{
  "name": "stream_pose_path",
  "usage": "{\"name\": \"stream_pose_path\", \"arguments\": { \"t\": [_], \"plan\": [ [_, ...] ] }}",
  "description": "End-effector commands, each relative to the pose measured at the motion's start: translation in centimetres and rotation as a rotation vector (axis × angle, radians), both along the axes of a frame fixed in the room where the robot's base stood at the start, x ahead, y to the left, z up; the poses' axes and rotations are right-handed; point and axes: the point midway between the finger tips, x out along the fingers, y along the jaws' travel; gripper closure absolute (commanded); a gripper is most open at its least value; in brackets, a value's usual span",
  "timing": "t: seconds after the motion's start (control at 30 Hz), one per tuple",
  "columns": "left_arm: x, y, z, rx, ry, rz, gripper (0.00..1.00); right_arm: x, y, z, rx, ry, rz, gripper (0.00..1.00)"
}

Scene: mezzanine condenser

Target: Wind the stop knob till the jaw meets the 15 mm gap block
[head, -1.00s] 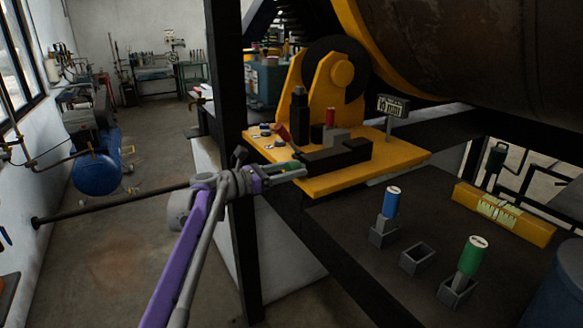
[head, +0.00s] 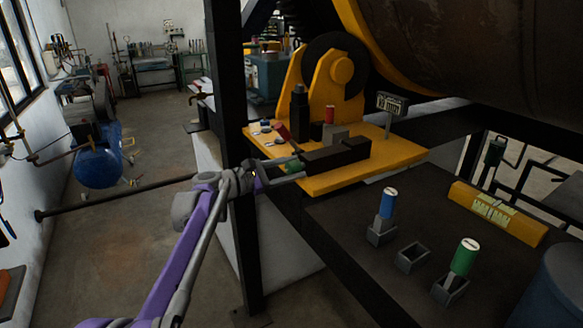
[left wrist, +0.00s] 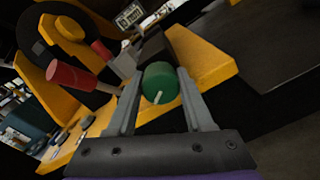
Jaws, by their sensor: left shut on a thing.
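The green stop knob (left wrist: 160,83) sits between the two fingers of my left gripper (left wrist: 160,95), which is shut on it. In the head view the knob (head: 291,168) is partly covered by the left gripper (head: 288,168), at the near end of a black slide block (head: 337,154). A grey jaw-like block (head: 334,133) stands behind the slide. A red-topped piece (head: 329,114) stands by it; I cannot read a size on it, nor tell whether jaw and block touch. My right gripper is not in view.
The fixture stands on a yellow plate (head: 385,160) with a small sign (head: 392,104). A tilted red handle (left wrist: 73,77) is close left of my fingers. On the dark shelf are a blue-topped piece (head: 388,203), a green-topped piece (head: 464,257) and an empty holder (head: 411,257).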

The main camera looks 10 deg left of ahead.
Motion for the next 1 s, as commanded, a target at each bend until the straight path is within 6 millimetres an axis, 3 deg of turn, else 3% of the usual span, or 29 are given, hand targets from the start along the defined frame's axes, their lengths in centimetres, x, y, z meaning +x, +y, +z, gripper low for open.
{"name": "stream_pose_path", "arguments": {
  "t": [0.3,0.33,0.47,1.0],
  "plan": [
    [-0.01,0.01,0.00,-0.001,0.000,0.000,1.00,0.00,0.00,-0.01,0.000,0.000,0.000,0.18],
    [-0.01,0.01,0.00,-0.001,0.000,0.000,0.43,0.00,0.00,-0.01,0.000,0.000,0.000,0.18],
    [-0.01,0.01,0.00,0.000,0.000,0.000,0.20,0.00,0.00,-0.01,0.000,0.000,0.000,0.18],
    [-0.05,-0.02,-0.25,-0.034,0.049,-0.001,0.18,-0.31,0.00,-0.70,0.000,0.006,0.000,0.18]
  ]
}}
